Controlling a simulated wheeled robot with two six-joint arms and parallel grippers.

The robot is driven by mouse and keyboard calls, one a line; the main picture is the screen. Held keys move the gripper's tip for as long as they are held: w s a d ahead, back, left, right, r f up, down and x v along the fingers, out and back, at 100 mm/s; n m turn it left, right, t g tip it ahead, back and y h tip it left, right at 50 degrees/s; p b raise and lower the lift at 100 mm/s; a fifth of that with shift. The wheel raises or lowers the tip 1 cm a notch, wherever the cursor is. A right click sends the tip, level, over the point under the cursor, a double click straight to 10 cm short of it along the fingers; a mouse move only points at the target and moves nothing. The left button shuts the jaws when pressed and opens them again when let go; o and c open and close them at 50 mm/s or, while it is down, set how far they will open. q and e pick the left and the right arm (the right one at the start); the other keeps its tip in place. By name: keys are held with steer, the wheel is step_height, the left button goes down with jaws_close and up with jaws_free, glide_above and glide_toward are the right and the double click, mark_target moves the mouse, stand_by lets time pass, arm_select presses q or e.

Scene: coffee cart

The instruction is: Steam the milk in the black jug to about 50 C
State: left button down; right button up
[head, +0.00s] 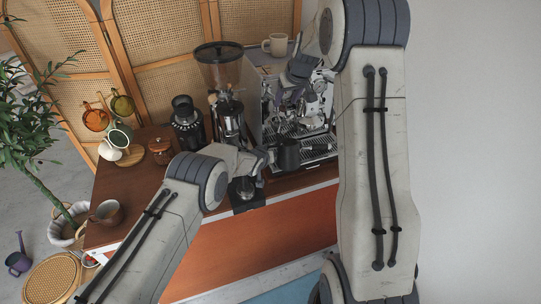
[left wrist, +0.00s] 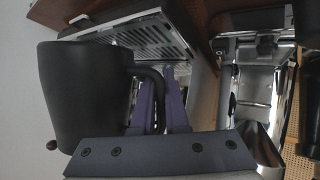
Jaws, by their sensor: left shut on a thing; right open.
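The black jug (head: 288,154) is in front of the espresso machine (head: 312,98) in the head view. My left gripper (head: 266,156) is shut on its handle. In the left wrist view the jug (left wrist: 85,95) looks upright, with its handle between my purple fingers (left wrist: 162,105). Its inside is hidden, so I cannot see the milk. My right gripper (head: 291,82) is open in front of the machine's upper part, partly mixed with its chrome parts. I cannot make out the steam wand or a temperature reading.
A grinder (head: 220,85) stands left of the machine. A dark canister (head: 186,122), a wooden-lidded jar (head: 160,150) and a brown cup (head: 107,212) stand on the wooden counter (head: 130,190). A beige mug (head: 275,44) is on top of the machine. The drip tray (left wrist: 145,40) is close beyond the jug.

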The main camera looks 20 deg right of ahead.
mark_target(284, 106)
steer(key=shift+x, duration=2.85)
steer(key=shift+c, duration=0.3)
jaws_close()
